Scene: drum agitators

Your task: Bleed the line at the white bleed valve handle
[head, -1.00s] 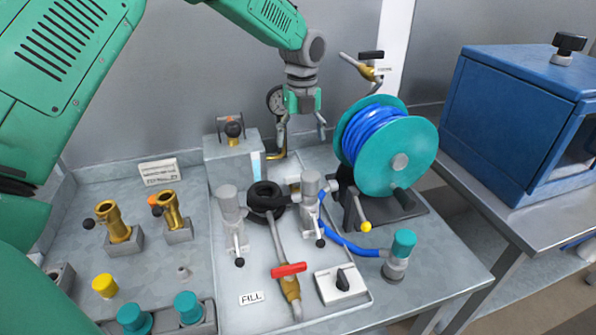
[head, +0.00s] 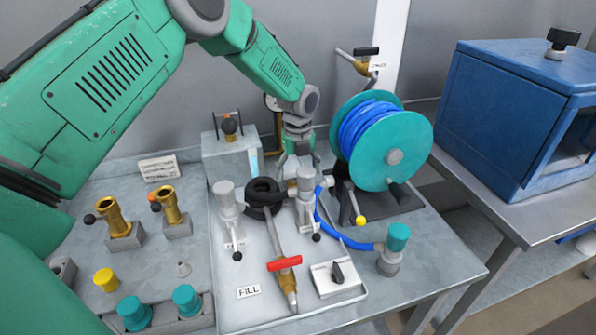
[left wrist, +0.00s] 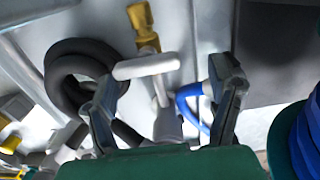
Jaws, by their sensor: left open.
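The white bleed valve handle (left wrist: 146,66) is a pale T-shaped bar in the left wrist view. A stem runs from it, and a brass fitting (left wrist: 145,28) shows above it. My left gripper (head: 299,168) points down at the back of the tray, just behind the right grey valve (head: 306,196). In the left wrist view its two dark fingers (left wrist: 166,98) are open, with the handle showing in the gap and beyond them. I see no contact with the handle. In the head view the handle is mostly hidden around my gripper. My right gripper is not in view.
A black hose coil (head: 263,192) lies left of the gripper. A teal reel of blue hose (head: 385,145) stands close on the right. A red handle (head: 285,264) is at the tray's front. Brass valves (head: 113,217) stand on the left.

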